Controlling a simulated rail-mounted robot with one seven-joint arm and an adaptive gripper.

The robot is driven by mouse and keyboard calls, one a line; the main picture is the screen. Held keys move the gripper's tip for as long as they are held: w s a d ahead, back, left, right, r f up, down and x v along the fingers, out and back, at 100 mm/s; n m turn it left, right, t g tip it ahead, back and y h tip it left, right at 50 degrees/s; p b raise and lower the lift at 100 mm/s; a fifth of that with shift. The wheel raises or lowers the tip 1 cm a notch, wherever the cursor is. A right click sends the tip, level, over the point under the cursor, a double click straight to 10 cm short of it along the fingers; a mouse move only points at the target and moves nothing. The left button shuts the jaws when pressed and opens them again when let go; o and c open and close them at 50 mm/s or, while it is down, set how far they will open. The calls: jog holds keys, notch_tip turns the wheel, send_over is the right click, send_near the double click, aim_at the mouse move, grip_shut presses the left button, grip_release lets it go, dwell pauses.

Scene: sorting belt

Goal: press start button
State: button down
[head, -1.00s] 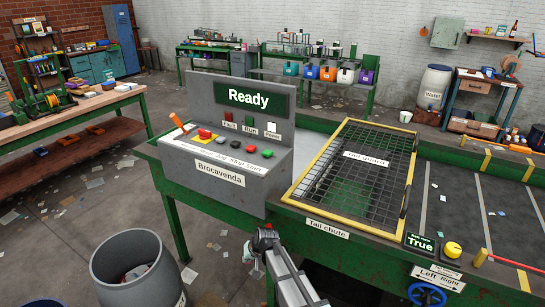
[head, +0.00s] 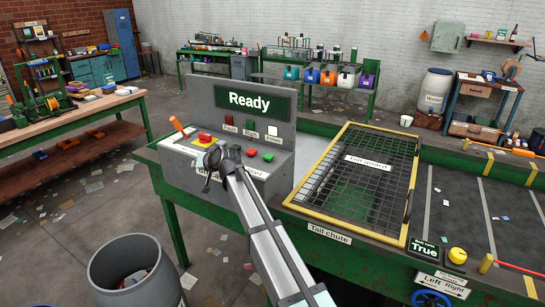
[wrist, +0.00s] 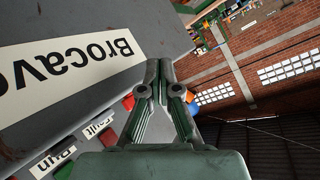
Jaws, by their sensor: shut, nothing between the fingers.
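The grey control console (head: 172,165) shows at left of centre in the head view, with "Ready" on its display (head: 249,100). The green button (head: 268,157), at the right end of the button row above the start label, is in plain view. A red button (head: 250,152) sits just left of it. My gripper (head: 210,167) is in front of the console's left-middle part, left of the green button, and hides some buttons and most of the nameplate. In the wrist view its fingers (wrist: 161,70) are together and empty, beside the nameplate (wrist: 65,65). Contact with the console cannot be told.
An orange lever (head: 179,126) and a red knob (head: 204,137) stand on the console's left. The tail guard mesh (head: 340,205) lies right of the console. A grey bin (head: 128,245) stands on the floor at front left.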

aim_at(270, 156)
jog(key=shift+m+h, duration=0.5)
jog(key=shift+m, duration=0.2)
jog(key=w+d+r+p, duration=0.1)
jog(key=d+r, duration=0.1)
jog(key=d, duration=0.1)
jog(key=w+d+r+p, duration=0.1)
jog(key=d+r, duration=0.2)
jog(key=w+d+r+p, duration=0.1)
jog(key=d+r, duration=0.1)
jog(key=d, duration=0.1)
jog(key=shift+w+d+r, duration=0.25)
jog(key=shift+w+d, duration=0.05)
jog(key=shift+d, duration=0.05)
jog(key=d+r+m+h+p, duration=0.1)
jog(key=d+r+p, duration=0.1)
jog(key=d, duration=0.6)
jog(key=w+d+r+m+g+h+p, duration=0.1)
jog(key=d+r, duration=0.3)
jog(key=d, duration=0.4)
jog(key=shift+w+d+r+m+p, duration=0.3)
jog(key=shift+d+r+m+p, duration=0.1)
jog(key=shift+p, duration=0.15)
jog(key=shift+f, duration=0.15)
jog(key=shift+f+b, duration=1.95)
jog(key=shift+f, duration=2.3)
jog(key=shift+f, duration=0.15)
jog(key=shift+f, duration=0.3)
